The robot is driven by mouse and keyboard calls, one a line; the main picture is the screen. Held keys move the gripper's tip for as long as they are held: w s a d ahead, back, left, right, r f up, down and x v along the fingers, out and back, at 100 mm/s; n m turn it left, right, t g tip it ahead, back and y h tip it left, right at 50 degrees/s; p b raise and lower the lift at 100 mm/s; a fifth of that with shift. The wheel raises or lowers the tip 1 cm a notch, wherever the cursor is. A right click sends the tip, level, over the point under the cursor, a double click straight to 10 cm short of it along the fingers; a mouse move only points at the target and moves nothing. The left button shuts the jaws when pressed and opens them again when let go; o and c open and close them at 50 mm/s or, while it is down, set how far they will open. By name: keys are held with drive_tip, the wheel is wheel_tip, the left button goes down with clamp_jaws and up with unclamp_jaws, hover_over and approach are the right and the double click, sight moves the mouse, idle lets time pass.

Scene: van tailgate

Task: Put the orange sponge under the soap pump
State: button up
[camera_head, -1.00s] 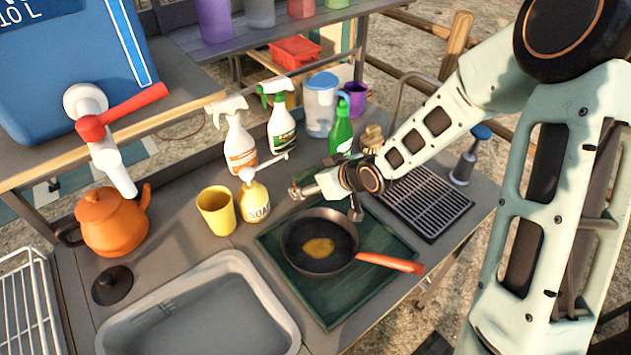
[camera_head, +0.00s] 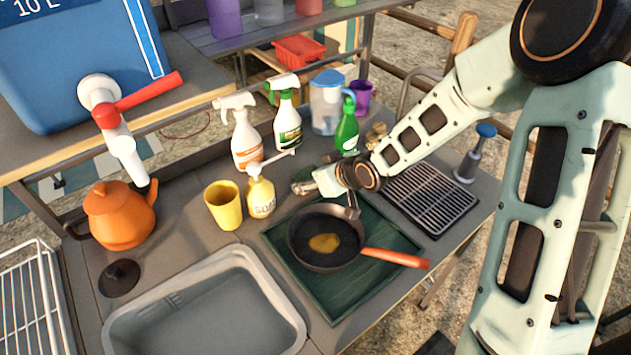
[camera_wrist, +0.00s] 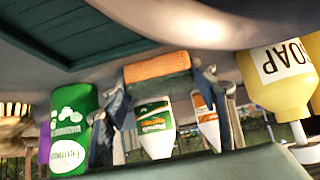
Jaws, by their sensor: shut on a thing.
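The orange sponge (camera_wrist: 157,68) sits between the two fingers of my gripper (camera_wrist: 162,92) in the wrist view, which looks upside down. My gripper is shut on it. In the head view my gripper (camera_head: 308,184) is low over the counter, right of the soap pump and behind the pan; the sponge cannot be made out there. The soap pump (camera_head: 261,197) is a yellow bottle with a white nozzle, upright on the counter. It also shows at the right of the wrist view (camera_wrist: 280,85), apart from the sponge.
A yellow cup (camera_head: 223,206) stands left of the soap pump. Spray bottles (camera_head: 246,142) stand behind it. A pan (camera_head: 312,252) lies on a green board (camera_head: 392,238) in front of my gripper. A grey basin (camera_head: 118,318) is at the front, and an orange kettle (camera_head: 120,217) at the left.

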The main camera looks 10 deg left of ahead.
drive_tip(key=shift+s+a, duration=0.35)
drive_tip(key=shift+a, duration=0.25)
drive_tip(key=o, duration=1.2)
drive_tip(key=shift+w, duration=0.1)
drive_tip(key=shift+c, duration=0.2)
drive_tip(key=shift+v, duration=6)
drive_tip(key=shift+d, duration=0.1)
